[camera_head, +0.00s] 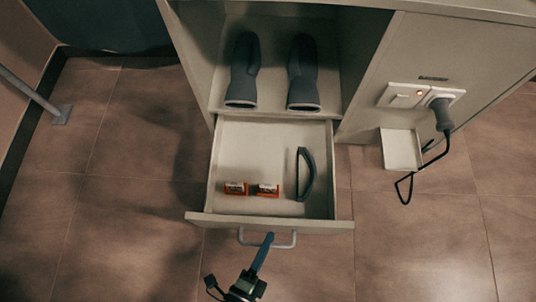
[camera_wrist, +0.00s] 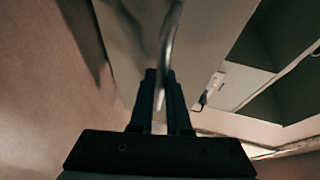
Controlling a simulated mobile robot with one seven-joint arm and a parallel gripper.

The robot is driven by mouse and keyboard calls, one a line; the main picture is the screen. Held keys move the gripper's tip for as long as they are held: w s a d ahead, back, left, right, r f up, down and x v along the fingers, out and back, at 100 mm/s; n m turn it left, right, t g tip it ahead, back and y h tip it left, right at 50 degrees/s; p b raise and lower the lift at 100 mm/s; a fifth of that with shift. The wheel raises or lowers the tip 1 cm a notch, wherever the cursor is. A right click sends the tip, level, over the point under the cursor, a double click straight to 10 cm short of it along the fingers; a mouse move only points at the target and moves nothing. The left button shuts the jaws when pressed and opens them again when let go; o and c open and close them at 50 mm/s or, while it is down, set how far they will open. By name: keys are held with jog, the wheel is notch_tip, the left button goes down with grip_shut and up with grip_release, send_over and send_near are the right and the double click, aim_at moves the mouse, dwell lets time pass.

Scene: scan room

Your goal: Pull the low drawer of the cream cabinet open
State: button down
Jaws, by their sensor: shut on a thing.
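The low drawer (camera_head: 262,141) of the cream cabinet (camera_head: 385,85) is pulled well out in the head view. Inside it lie two small red-and-white boxes (camera_head: 236,188) (camera_head: 268,190) and a dark curved object (camera_head: 305,175). The drawer's grey bar handle (camera_head: 285,245) is on its front. My gripper (camera_head: 265,243) is at the handle, its fingers shut on the bar. In the wrist view the handle (camera_wrist: 172,40) runs between the two dark fingers of my gripper (camera_wrist: 160,78).
A socket panel (camera_head: 420,95) with a plugged-in dark cable and a small white tray (camera_head: 400,150) are on the cabinet's right. Tiled floor (camera_head: 130,190) is clear at left and right.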

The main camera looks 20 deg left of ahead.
jog(key=shift+s+d, duration=0.2)
jog(key=shift+s, duration=0.6)
jog(key=c, duration=0.9)
grip_release()
jog(key=p+v, duration=0.3)
jog(key=v, duration=1)
